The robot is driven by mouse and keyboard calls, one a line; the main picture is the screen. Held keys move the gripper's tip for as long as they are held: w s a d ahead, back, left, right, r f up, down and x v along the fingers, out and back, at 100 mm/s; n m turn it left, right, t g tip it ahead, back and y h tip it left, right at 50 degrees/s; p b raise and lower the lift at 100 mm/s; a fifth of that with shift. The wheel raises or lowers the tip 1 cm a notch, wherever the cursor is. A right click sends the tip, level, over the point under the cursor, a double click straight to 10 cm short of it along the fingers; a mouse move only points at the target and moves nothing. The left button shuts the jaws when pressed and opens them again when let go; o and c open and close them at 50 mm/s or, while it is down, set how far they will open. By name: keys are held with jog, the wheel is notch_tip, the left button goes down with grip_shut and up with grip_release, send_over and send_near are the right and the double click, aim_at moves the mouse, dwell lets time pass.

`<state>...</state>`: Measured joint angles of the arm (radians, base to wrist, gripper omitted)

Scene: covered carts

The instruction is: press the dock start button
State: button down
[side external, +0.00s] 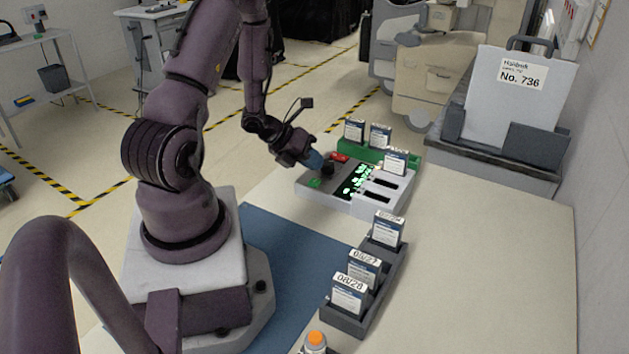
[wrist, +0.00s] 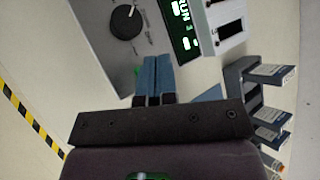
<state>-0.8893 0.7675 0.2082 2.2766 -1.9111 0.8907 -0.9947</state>
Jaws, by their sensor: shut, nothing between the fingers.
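The dock (side external: 345,203) is a light grey box on the table with a green-lit display (side external: 358,181), a black knob (side external: 327,168), a green button (side external: 314,183) and a red control (side external: 339,157). No label on the green button can be read. My gripper (side external: 317,163) has its blue fingers shut and empty, pointing down over the dock's left part. In the wrist view the closed fingers (wrist: 157,72) reach over the panel below the knob (wrist: 126,22). A sliver of green (wrist: 137,70) shows beside them, mostly hidden. Contact cannot be told. The display (wrist: 184,20) shows "RUN".
A cartridge (side external: 397,161) stands at the dock's right side. A dark rack (side external: 338,321) in front holds three. An orange-capped bottle (side external: 315,341) stands at the front edge. The table's right side is clear.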

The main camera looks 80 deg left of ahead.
jog(key=shift+r, duration=1.85)
jog(key=shift+r, duration=0.1)
notch_tip(320, 180, up, 7)
send_over(313, 179)
jog(key=shift+d, duration=0.1)
jog(key=s+d+r+n+g, duration=0.1)
jog(key=s+d+r+n, duration=0.2)
jog(key=d+r+n, duration=0.5)
jog(key=s+d+r+n+g, duration=0.2)
jog(key=d+r+n, duration=0.6)
jog(key=d+n, duration=0.8)
jog(key=s+n, duration=0.1)
jog(key=n, duration=0.2)
jog(key=shift+d+r+n+g, duration=0.3)
